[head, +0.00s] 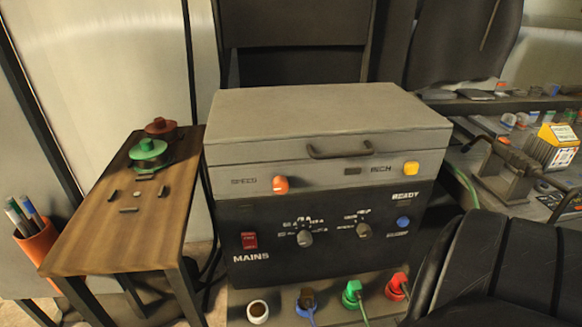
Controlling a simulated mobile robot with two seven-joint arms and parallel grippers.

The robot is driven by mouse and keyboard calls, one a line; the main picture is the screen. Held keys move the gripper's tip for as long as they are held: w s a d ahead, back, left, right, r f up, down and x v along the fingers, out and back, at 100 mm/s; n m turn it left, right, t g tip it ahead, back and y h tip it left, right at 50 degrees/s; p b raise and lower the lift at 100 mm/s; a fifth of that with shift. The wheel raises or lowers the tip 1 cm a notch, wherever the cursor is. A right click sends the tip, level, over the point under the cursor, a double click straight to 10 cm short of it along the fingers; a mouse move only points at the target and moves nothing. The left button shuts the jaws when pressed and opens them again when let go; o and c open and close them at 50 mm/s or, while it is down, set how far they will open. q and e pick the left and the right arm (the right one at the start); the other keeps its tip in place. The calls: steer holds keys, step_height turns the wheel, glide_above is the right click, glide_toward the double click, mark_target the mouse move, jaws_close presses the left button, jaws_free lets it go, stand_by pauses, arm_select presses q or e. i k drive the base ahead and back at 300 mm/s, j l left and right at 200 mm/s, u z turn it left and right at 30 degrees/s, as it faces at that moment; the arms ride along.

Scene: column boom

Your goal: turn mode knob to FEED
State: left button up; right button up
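A grey metal machine (320,120) stands in the middle, with a black front panel (275,275). The panel carries two round grey knobs, a left knob (305,238) and a right knob (363,230). Small white lettering sits around each knob, too blurred to read, so I cannot tell which is the mode knob or where either points. A red MAINS switch (249,240) is at the panel's left. A blue button (403,222) is at its right, below the word READY. Neither of my grippers is in view.
Above the panel are an orange knob (280,184), a yellow button (411,168) and a lid handle (340,150). Coloured plugs, including a green one (352,293), sit below. A wooden side table (100,225) is left. A black padded seat (500,265) blocks the lower right.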

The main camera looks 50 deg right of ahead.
mark_target(365, 232)
steer(key=i+j+z, duration=0.1)
steer(key=z, duration=1.75)
